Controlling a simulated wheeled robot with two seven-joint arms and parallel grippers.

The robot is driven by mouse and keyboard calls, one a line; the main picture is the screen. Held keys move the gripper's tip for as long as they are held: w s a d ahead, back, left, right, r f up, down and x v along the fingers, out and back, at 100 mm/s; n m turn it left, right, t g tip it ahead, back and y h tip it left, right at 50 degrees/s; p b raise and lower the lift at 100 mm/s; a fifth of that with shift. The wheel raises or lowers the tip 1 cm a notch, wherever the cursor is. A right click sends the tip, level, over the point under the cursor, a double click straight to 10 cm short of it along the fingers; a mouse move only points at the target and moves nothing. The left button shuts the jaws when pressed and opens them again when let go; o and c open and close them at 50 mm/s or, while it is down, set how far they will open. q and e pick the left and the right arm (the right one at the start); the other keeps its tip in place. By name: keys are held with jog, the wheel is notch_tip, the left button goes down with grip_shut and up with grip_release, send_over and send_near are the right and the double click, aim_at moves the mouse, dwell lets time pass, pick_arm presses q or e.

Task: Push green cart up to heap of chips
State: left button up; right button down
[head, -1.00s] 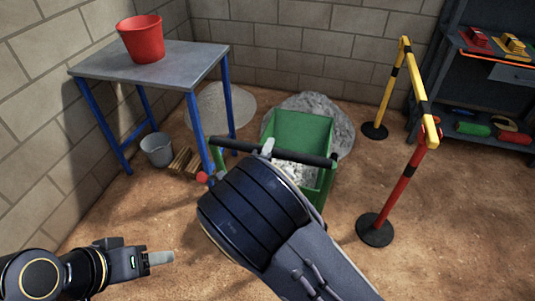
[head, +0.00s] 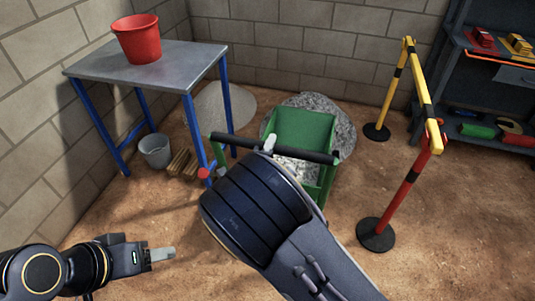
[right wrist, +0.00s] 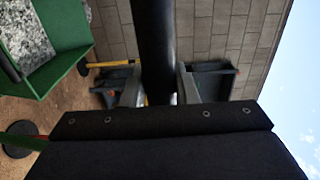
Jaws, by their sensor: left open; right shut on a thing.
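The green cart (head: 304,124) stands in the middle of the head view, with pale chips in its tray. Its black handle bar (head: 312,157) runs across its near side. My right gripper (head: 269,145) is shut on the handle bar, and my right arm hides part of the cart below. In the right wrist view the bar (right wrist: 153,45) passes between the fingers of my right gripper (right wrist: 160,88). The heap of grey chips (head: 343,121) lies right behind the cart; whether they touch is hidden. My left gripper (head: 162,254) is open and empty at lower left, over bare ground.
A blue-legged table (head: 160,75) with a red bucket (head: 138,40) stands left of the cart. A grey bucket (head: 155,150) and wooden blocks (head: 183,163) are under it. A paler heap (head: 222,105) lies behind. A yellow-and-red barrier (head: 409,177) stands right. Bare ground separates it from the cart.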

jog(key=shift+w+d+f, duration=0.1)
jog(key=shift+w+f, duration=0.1)
jog(key=shift+f, duration=0.3)
jog(key=shift+s+a+r, duration=0.2)
jog(key=shift+s+r, duration=0.2)
jog(key=shift+s, duration=0.1)
jog(key=c, duration=1.3)
grip_release()
jog(key=shift+w, duration=0.25)
jog(key=shift+o, duration=1.1)
jog(key=shift+r, duration=0.1)
